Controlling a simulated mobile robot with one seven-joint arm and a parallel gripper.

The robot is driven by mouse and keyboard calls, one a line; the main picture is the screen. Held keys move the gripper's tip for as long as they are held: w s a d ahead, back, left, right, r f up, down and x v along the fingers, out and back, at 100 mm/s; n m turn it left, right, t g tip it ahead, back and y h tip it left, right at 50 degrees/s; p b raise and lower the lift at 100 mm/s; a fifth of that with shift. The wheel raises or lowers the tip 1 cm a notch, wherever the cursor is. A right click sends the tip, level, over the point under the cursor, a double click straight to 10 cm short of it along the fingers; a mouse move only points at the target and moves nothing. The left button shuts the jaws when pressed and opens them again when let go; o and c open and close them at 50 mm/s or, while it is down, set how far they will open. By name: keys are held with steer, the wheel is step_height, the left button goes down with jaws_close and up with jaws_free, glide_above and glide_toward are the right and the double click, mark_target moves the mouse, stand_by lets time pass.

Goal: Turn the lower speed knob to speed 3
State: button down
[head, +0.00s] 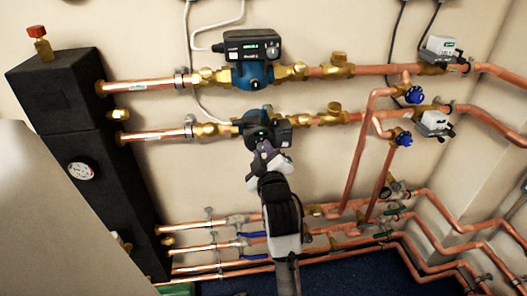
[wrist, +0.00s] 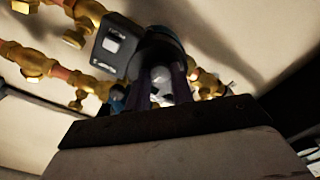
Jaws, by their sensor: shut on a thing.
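The lower pump (head: 262,128) is black and blue and sits on the second copper pipe from the top in the head view. My gripper (head: 262,150) is at its front face, reaching up from below. In the wrist view, the pump's dark body and box (wrist: 118,45) show beyond my gripper (wrist: 165,85). A pale round knob (wrist: 161,75) shows between the two fingers, and they are shut on it. The knob's marks and the speed it points to cannot be read. In the head view my gripper hides the knob.
An upper pump (head: 252,60) with a black control box sits above. Brass valves (head: 334,112) flank the pumps. Vertical copper pipes (head: 358,165) rise right of my arm, and several pipes run low along the wall. A black manifold block (head: 75,130) with a gauge stands left.

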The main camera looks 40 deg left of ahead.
steer(key=m+p, duration=0.2)
steer(key=m, duration=0.4)
steer(key=shift+r+m, duration=0.1)
steer(key=shift+m, duration=0.3)
stand_by(0.4)
steer(key=c, duration=1.2)
jaws_free()
